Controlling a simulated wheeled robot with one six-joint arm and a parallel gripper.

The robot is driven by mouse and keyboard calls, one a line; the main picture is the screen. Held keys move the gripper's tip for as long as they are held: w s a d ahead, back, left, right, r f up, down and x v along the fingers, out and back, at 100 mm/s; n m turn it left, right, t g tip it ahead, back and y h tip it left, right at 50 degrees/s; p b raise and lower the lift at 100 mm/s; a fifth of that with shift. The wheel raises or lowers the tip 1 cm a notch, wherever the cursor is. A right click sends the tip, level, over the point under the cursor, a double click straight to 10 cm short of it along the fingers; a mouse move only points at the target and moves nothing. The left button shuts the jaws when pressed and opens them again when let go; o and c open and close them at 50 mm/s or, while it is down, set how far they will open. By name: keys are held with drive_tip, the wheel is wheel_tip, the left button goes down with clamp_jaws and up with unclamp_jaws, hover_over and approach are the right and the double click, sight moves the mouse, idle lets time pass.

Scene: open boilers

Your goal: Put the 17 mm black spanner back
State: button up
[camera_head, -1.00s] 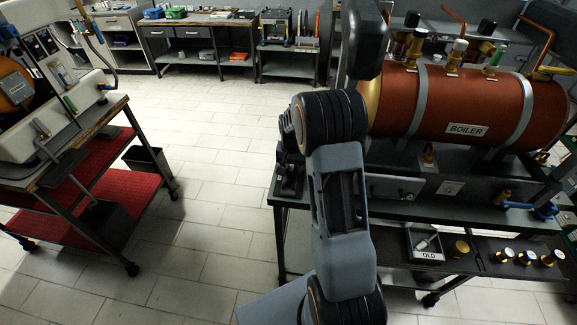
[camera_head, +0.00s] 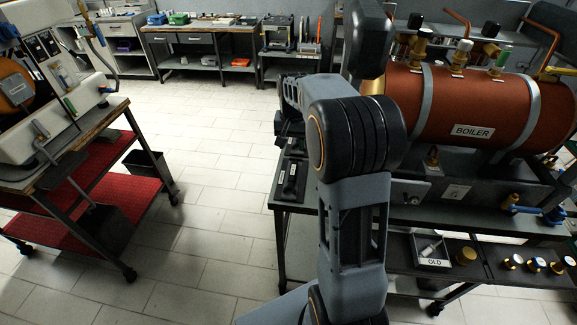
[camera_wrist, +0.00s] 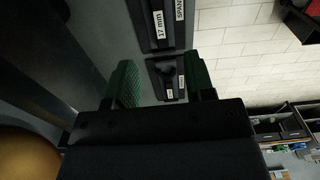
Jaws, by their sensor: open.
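My gripper (camera_wrist: 161,68) is open in the wrist view, with a green pad on each finger and nothing held between them. A dark tray (camera_wrist: 147,30) labelled "17 mm" and "SPAN…" is partly in view beyond the fingertips, cut off by the top edge. A second, smaller-looking dark tray (camera_wrist: 152,72) with white labels shows between the fingers, with a dark shape in it. I cannot make out for sure which dark shape is the black spanner. In the head view a dark tray (camera_head: 281,194) lies at the bench's left end; my arm hides the gripper's fingers.
The copper boiler (camera_head: 470,105) stands on the bench to the right of my arm. An "OLD" tray (camera_head: 434,263) and several brass-coloured fittings sit on the lower shelf. A red-shelved trolley (camera_head: 140,188) stands at left. The tiled floor between is clear.

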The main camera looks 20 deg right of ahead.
drive_tip(key=s+a+r+n+t, duration=0.2)
drive_tip(key=s+a, duration=0.3)
drive_tip(key=s, duration=0.5)
drive_tip(key=s+a+r+n+t, duration=0.2)
drive_tip(key=s+a+n, duration=0.2)
drive_tip(key=s, duration=0.6)
drive_tip(key=shift+a, duration=1.05)
